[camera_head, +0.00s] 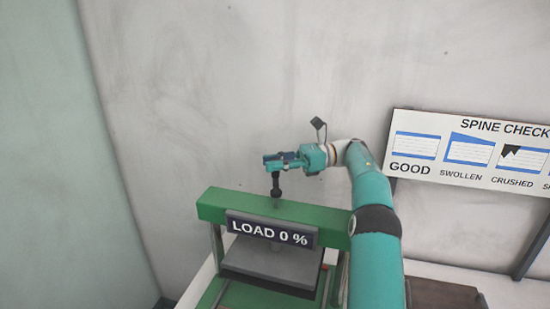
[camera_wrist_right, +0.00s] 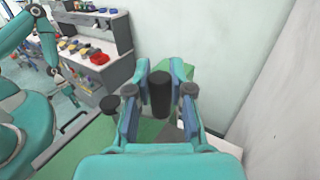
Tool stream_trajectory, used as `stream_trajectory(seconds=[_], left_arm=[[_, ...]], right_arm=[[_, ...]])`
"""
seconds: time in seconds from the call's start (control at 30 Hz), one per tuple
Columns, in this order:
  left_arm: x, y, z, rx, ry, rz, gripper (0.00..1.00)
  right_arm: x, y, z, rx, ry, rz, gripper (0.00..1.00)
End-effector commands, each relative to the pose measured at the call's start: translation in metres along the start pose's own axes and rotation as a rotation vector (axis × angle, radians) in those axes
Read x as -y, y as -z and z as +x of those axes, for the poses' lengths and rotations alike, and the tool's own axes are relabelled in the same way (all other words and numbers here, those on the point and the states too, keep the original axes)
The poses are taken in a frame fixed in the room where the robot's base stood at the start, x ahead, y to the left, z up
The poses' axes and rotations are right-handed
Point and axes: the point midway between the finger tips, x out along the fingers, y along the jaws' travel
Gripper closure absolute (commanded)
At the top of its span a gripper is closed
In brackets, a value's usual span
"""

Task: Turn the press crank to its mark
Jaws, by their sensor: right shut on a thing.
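The green press (camera_head: 290,207) stands below the middle of the head view. Its dark sign (camera_head: 271,230) reads "LOAD 0 %". A dark upright crank part (camera_head: 276,187) rises from its top beam. My right gripper (camera_head: 272,161) is at the top of this part, its arm coming from the right. In the right wrist view, my right gripper (camera_wrist_right: 160,90) is shut on the black crank handle (camera_wrist_right: 160,98), which stands between the fingers. The crank's mark cannot be made out. My left gripper (camera_wrist_right: 62,80) seems to show small at the left of that view; its jaws are unclear.
A white "SPINE CHECK" board (camera_head: 470,150) is at the right, near the wall. A grey plate (camera_head: 272,265) lies under the press beam. In the wrist view, a grey shelf unit (camera_wrist_right: 110,55) with coloured items stands behind. The wall above the press is bare.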

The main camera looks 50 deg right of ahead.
Motion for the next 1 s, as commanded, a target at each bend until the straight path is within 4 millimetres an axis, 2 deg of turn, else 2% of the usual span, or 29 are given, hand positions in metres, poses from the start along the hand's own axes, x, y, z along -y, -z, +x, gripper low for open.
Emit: stream_trajectory(seconds=[0.03,0.27,0.3,0.47,0.67,0.87,0.97,1.0], left_arm=[[0.0,0.0,-0.001,0.0,0.0,0.0,0.6],[0.0,0.0,-0.001,0.0,0.0,0.0,0.6],[0.0,0.0,-0.001,0.0,0.0,0.0,0.6],[0.0,0.0,0.0,0.0,0.0,0.0,0.6],[0.0,0.0,0.0,0.0,0.0,0.0,0.6],[0.001,0.0,0.002,0.0,0.0,0.0,0.6],[0.002,0.0,0.006,0.0,0.0,0.0,0.6],[0.003,0.0,0.008,0.0,0.0,0.0,0.6]], right_arm=[[0.002,-0.005,0.001,0.007,0.006,-0.009,1.0],[0.002,-0.005,0.002,0.007,0.005,-0.01,1.0],[0.002,-0.005,0.003,0.007,0.005,-0.01,0.78],[0.001,-0.004,0.003,0.006,0.002,-0.008,0.53],[0.001,-0.002,0.003,0.004,0.0,-0.005,0.53],[0.003,-0.012,0.007,0.038,0.011,0.003,0.84],[0.009,-0.034,0.015,0.117,0.036,0.02,1.0],[0.011,-0.047,0.019,0.163,0.049,0.035,1.0]])
